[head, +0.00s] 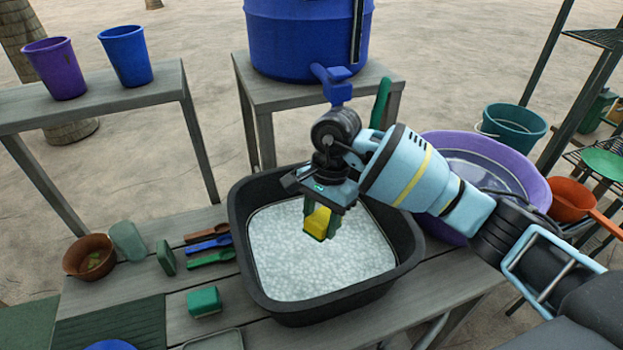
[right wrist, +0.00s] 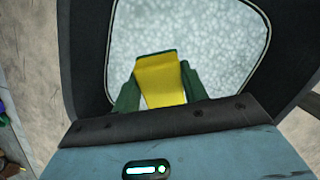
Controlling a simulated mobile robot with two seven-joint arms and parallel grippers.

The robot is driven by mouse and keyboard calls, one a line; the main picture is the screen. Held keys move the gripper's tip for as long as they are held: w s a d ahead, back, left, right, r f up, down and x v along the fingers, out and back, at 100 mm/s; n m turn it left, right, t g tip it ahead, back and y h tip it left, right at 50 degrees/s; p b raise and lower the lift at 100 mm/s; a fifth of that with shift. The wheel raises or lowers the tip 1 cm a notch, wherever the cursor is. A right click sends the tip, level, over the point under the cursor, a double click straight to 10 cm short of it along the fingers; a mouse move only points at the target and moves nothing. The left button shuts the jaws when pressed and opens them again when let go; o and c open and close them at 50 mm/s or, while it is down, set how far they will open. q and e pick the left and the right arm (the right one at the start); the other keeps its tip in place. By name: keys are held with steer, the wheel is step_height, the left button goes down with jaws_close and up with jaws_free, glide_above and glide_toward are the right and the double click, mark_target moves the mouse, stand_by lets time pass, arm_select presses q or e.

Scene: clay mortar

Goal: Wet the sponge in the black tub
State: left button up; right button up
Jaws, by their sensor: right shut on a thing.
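The black tub (head: 402,245) stands on the wooden bench and is filled with whitish, foamy-looking water (head: 290,260). My right gripper (head: 321,222) points down over the tub, shut on the yellow sponge (head: 316,222), which has a dark green side. In the right wrist view the sponge (right wrist: 163,82) sits between the two green fingers, with the foamy surface behind it. The sponge appears to be inside the tub's rim, at or just above the surface; I cannot tell if it touches the water. My left gripper is not in view.
A blue barrel (head: 300,40) with a tap stands on a stand behind the tub. A purple basin (head: 500,165) is right of it. A green block (head: 204,302), coloured brushes (head: 208,244) and a brown bowl (head: 89,257) lie left on the bench. Cups stand on the back-left table.

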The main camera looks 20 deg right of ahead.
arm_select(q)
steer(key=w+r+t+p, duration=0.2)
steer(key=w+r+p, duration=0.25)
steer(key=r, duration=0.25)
arm_select(e)
step_height(320, 180, up, 6)
steer(key=w+a+m+t+y, duration=0.1)
steer(key=a+m+y, duration=0.1)
steer(key=m, duration=0.4)
steer(key=f+b, duration=0.2)
steer(key=f, duration=0.3)
steer(key=f+b, duration=0.2)
steer(key=f, duration=0.4)
steer(key=f+b, duration=0.2)
steer(key=f, duration=0.3)
steer(key=shift+w+a+f, duration=0.1)
steer(key=shift+a+f, duration=0.15)
steer(key=shift+f, duration=0.15)
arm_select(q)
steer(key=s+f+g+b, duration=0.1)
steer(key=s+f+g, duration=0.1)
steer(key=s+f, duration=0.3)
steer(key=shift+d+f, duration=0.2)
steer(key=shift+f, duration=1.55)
arm_select(e)
steer(key=shift+w+f, duration=0.1)
steer(key=shift+f, duration=0.55)
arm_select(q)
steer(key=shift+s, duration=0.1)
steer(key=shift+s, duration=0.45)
